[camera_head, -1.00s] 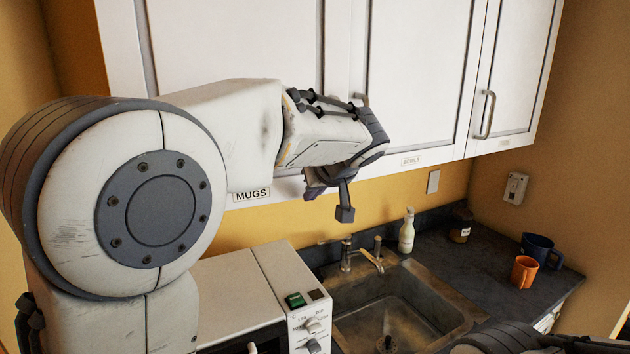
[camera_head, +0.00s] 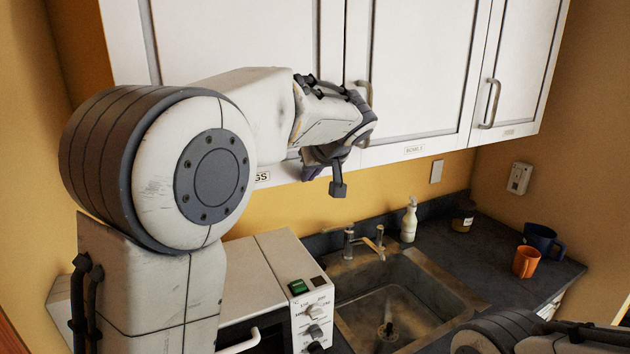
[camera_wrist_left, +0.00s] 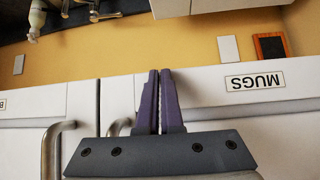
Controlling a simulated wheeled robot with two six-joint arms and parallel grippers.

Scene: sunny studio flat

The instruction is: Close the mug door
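The mug door (camera_head: 240,45) is the left white wall-cabinet door. It looks about flush with the bowls door beside it. Its MUGS label is partly hidden by my left arm in the head view, and shows upside down in the left wrist view (camera_wrist_left: 255,82). My left gripper (camera_head: 312,168) is at the door's lower right corner, by the seam between the doors. In the left wrist view its purple fingers (camera_wrist_left: 159,78) are together with nothing between them. Whether they touch the door I cannot tell. My right gripper is out of view.
The bowls door (camera_head: 415,65) and another door (camera_head: 525,60) are to the right. Below are a white appliance (camera_head: 255,270), a sink (camera_head: 390,305), a soap bottle (camera_head: 409,222), an orange mug (camera_head: 526,262) and a blue mug (camera_head: 540,238).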

